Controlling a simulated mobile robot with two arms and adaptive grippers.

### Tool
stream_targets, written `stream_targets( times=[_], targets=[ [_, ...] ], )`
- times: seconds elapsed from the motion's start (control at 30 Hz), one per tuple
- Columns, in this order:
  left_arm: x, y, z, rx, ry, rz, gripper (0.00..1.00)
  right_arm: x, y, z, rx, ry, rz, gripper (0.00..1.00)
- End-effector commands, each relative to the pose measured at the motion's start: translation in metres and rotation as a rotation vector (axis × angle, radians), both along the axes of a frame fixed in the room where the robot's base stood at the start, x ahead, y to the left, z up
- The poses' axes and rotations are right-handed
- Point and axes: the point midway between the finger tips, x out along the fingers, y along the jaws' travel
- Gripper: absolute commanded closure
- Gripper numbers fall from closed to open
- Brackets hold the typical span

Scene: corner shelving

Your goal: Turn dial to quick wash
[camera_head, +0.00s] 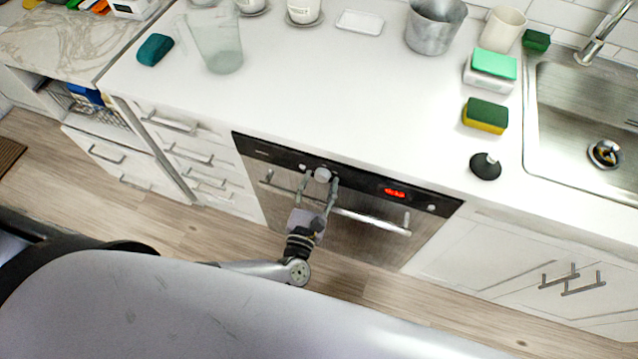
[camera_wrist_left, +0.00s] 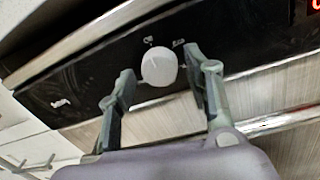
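A round white dial (camera_head: 322,174) sits on the black control strip of a built-in steel appliance (camera_head: 345,222). In the left wrist view the dial (camera_wrist_left: 159,67) shows a faint line on its face, with small white labels above it, too blurred to read surely. My left gripper (camera_head: 319,182) is in front of the strip with its fingers open, one on each side of the dial. In the left wrist view the left gripper (camera_wrist_left: 160,85) shows a gap between each finger and the dial. My right gripper is not in view.
A long handle (camera_head: 372,219) runs across the appliance front below the strip. A red display (camera_head: 395,192) glows to the right. The white counter (camera_head: 330,90) above holds a glass pitcher (camera_head: 217,45), sponges (camera_head: 485,115) and a black stopper (camera_head: 485,167).

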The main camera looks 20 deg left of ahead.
Motion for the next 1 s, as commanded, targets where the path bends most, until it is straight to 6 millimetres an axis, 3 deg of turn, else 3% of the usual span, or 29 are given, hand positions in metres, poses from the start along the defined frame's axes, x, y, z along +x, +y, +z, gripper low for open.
stream_targets(
  times=[0.6, 1.0],
  targets=[
    [0.0, 0.0, 0.0, 0.001, 0.0, 0.0, 0.97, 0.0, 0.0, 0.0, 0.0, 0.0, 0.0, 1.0],
    [-0.001, 0.001, -0.004, 0.081, -0.001, 0.003, 0.97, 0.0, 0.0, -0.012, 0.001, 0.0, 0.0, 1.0]
  ],
)
